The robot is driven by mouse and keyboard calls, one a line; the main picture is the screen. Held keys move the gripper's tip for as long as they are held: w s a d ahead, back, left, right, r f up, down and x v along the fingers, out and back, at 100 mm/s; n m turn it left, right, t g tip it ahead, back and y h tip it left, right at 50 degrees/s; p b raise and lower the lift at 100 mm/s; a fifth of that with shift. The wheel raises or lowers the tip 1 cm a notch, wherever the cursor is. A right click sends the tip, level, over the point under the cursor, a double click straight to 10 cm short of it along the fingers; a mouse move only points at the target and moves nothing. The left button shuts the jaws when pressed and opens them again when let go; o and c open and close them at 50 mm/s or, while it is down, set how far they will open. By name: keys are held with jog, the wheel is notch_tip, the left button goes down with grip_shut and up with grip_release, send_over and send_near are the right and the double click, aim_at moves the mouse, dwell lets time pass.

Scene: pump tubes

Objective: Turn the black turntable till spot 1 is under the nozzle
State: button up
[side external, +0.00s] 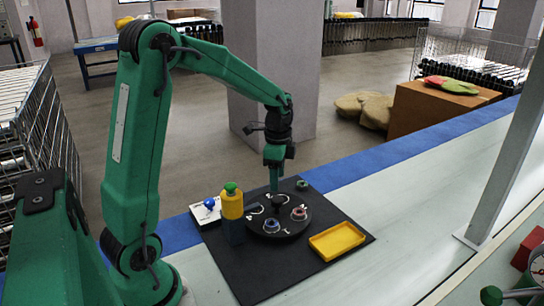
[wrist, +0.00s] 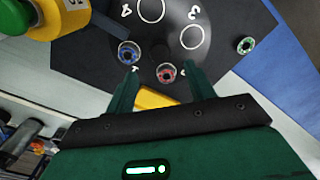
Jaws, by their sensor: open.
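The round black turntable (side external: 279,228) lies on a black mat, with white circles and numbers on its top. A blue-rimmed tube (side external: 271,225) and a red-rimmed tube (side external: 298,213) stand on its near side. They also show in the wrist view, blue (wrist: 128,52) and red (wrist: 166,72). A 4 is legible beside one empty circle there; I cannot make out spot 1. The yellow pump (side external: 232,206) with a green top stands left of the turntable; its nozzle is not clear. My gripper (wrist: 162,76) is open, pointing down over the turntable near its dark centre.
A green-rimmed tube (side external: 302,184) stands on the mat (side external: 250,277) behind the turntable. A yellow tray (side external: 337,241) lies at the right. The mat's front is bare.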

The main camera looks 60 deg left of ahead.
aim_at(277, 199)
jog(key=shift+f, duration=3.5)
jog(key=shift+c, duration=0.4)
grip_shut()
